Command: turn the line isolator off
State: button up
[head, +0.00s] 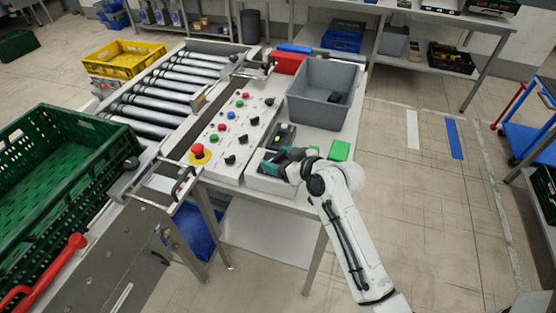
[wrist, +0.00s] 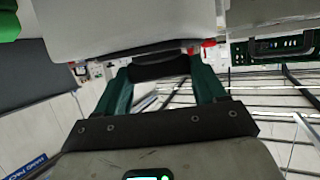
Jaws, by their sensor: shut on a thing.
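My gripper (head: 274,161) is over the small light-grey tray at the right end of the control panel. In the wrist view its teal fingers (wrist: 160,75) are shut on a dark block (wrist: 160,68). I cannot tell whether the block is loose or fixed to something. The sloping white control panel (head: 216,178) is just left of my gripper. It carries black rotary knobs (head: 230,160), coloured buttons and a red mushroom button (head: 198,149) on a yellow base. No readable label shows which control is the line isolator, and the knob positions are too small to read.
The light-grey tray (head: 268,187) and a bright green block (head: 339,150) are near my wrist. A deep grey bin (head: 316,75) and a red box (head: 289,62) stand behind. The roller conveyor (head: 160,95), green crate (head: 60,165) and red lever (head: 50,265) are left.

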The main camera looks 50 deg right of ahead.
jog(key=shift+d+f+n+g+y+b, duration=0.1)
jog(key=shift+d+n+g+y+b, duration=0.1)
jog(key=shift+n+y+b, duration=0.8)
jog(key=shift+d+n+g+y+b, duration=0.15)
jog(key=shift+n+y+b, duration=0.4)
jog(key=shift+n+y, duration=0.85)
jog(key=shift+y, duration=0.4)
jog(key=o, duration=1)
jog(key=shift+o, duration=0.2)
jog(key=b+v, duration=0.2)
jog(key=v, duration=0.8)
jog(key=shift+s+r, duration=0.25)
jog(key=shift+d, duration=0.15)
